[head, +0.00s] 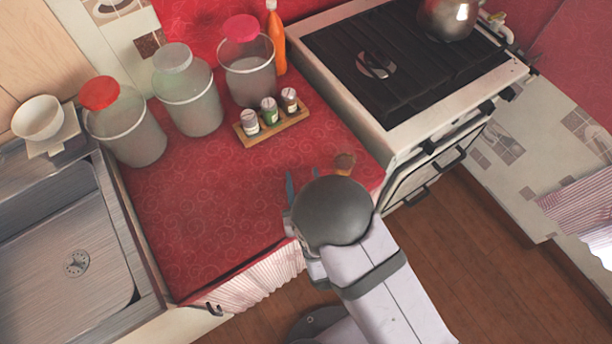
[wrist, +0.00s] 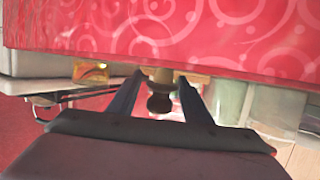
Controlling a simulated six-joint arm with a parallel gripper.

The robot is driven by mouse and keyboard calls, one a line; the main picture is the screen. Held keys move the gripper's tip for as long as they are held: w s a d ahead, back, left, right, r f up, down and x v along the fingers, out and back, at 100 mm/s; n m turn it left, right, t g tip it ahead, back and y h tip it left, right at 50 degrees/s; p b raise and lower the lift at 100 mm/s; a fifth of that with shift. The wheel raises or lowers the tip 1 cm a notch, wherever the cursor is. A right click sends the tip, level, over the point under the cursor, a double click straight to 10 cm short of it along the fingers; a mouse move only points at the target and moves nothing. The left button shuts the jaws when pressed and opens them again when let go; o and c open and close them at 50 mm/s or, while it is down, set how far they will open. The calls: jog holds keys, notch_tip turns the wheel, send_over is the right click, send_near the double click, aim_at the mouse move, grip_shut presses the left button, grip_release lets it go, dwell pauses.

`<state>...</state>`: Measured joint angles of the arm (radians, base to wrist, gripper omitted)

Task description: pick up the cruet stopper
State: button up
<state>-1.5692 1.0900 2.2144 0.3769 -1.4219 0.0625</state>
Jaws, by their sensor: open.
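The cruet stopper (wrist: 159,103) is a small brown piece with a dark rounded knob and a paler end. It shows in the wrist view between the two dark fingers of my gripper (wrist: 160,80), with a gap on each side. The gripper is open. I cannot tell whether the stopper is level with the fingertips or beyond them. In the head view my gripper (head: 303,175) is over the counter's front right part, its blue fingertips apart and the rest mostly behind my round grey joint.
The red patterned counter (head: 200,220) is clear at left front. A wooden rack (head: 273,130) with small jars, several lidded canisters (head: 188,105) and an orange bottle (head: 276,40) stand behind. The stove (head: 400,60) borders it on the right, the sink (head: 70,240) on the left.

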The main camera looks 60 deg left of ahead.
jog(key=c, duration=1.1)
jog(key=shift+c, duration=0.2)
jog(key=shift+r, duration=0.15)
notch_tip(320, 180, up, 10)
jog(key=shift+b, duration=0.35)
